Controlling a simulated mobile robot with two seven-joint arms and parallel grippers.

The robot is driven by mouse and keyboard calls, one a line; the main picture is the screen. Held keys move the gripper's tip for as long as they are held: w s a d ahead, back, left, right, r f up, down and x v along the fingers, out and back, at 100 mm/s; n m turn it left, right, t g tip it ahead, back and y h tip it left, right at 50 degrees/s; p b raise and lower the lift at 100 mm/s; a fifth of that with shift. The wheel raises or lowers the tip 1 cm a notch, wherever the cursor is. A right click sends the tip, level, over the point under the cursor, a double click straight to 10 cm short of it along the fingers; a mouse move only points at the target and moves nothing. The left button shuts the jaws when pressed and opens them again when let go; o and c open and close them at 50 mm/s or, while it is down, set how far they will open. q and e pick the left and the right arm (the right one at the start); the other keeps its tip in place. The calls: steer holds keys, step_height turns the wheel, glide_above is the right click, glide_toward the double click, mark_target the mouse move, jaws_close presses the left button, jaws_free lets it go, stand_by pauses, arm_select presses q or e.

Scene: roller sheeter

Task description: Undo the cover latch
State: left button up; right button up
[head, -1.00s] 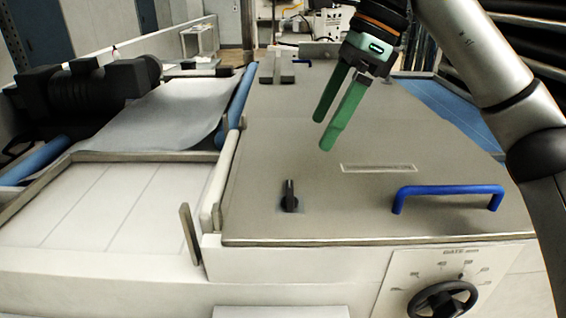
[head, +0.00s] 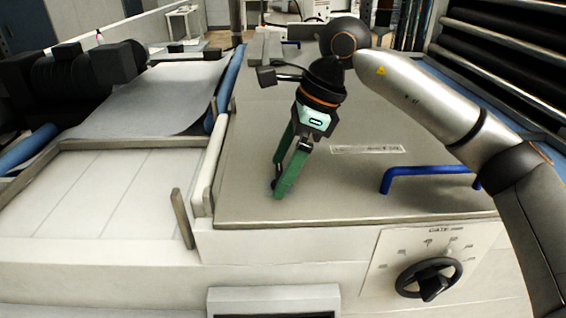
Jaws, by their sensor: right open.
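The metal cover (head: 330,195) is a flat grey plate with a blue handle (head: 425,171) near its front right. The black cover latch (head: 272,184) is near the front left of the cover and is mostly hidden behind my right gripper's green fingers. My right gripper (head: 278,192) is open, pointing down, with its fingertips at the latch. I cannot tell whether the fingers touch it. My left gripper is not in view.
A black dial knob (head: 429,281) is on the front panel. A short upright metal plate (head: 183,218) stands left of the cover. A blue roller (head: 228,82) and grey sheet (head: 150,98) lie at the back left. The pale bed (head: 100,195) is clear.

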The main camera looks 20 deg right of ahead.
steer(key=c, duration=1.4)
